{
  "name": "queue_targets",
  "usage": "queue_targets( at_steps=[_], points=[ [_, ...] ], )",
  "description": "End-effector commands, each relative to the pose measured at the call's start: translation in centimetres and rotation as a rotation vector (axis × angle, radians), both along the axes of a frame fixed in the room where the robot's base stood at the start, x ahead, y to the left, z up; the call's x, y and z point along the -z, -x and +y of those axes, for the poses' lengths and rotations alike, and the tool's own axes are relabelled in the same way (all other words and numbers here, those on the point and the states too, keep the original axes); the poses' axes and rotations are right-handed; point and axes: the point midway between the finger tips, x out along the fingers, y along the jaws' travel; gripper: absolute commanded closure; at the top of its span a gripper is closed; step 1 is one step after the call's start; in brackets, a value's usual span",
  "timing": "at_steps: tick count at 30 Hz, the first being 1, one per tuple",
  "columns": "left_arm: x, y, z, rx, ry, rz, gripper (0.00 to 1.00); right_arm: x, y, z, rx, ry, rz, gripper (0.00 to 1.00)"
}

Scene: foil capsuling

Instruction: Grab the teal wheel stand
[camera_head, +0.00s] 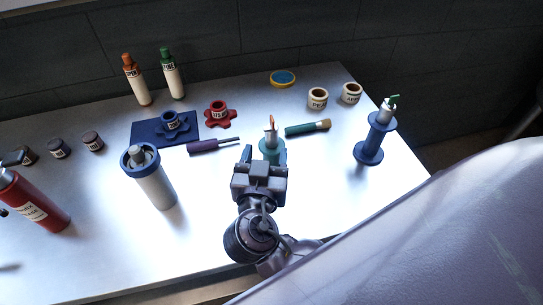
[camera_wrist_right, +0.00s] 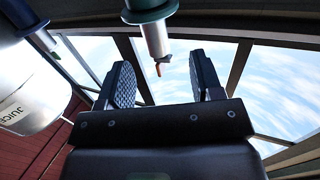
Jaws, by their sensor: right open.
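The teal wheel stand (camera_head: 271,147) stands upright on the table just beyond my right gripper (camera_head: 262,160) in the head view. It has a teal body, a silver post and a small orange piece on top. In the right wrist view the teal wheel stand (camera_wrist_right: 150,14) appears upside down at the top, with its post and orange tip between the two fingers. My right gripper (camera_wrist_right: 161,76) is open, its fingers apart on either side of the stand in the picture. I cannot tell whether they touch it. The gripper hides the stand's lower part in the head view. My left gripper is out of view.
A purple-handled tool (camera_head: 205,146) and a teal-handled tool (camera_head: 305,128) lie close on either side. A blue wheel stand (camera_head: 369,147) stands to the right. A grey canister with a blue rim (camera_head: 153,185) stands left. A red valve wheel (camera_head: 219,118) lies behind.

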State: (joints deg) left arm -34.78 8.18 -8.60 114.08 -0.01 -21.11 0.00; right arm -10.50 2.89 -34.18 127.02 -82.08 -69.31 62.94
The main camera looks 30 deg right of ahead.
Motion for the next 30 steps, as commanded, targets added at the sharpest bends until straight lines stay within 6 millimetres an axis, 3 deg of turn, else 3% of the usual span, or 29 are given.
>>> queue_targets(
  at_steps=[18, 28, 30],
  points=[
    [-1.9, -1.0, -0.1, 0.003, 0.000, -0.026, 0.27, 0.1, -4.6, -4.0, -0.001, 0.002, 0.000, 0.40],
    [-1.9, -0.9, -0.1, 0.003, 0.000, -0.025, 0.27, 0.2, -5.0, -4.3, 0.000, 0.000, 0.002, 0.40],
    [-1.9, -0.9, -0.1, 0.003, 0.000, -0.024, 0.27, 0.2, -5.0, -4.3, 0.000, 0.000, 0.002, 0.51]
  ],
)
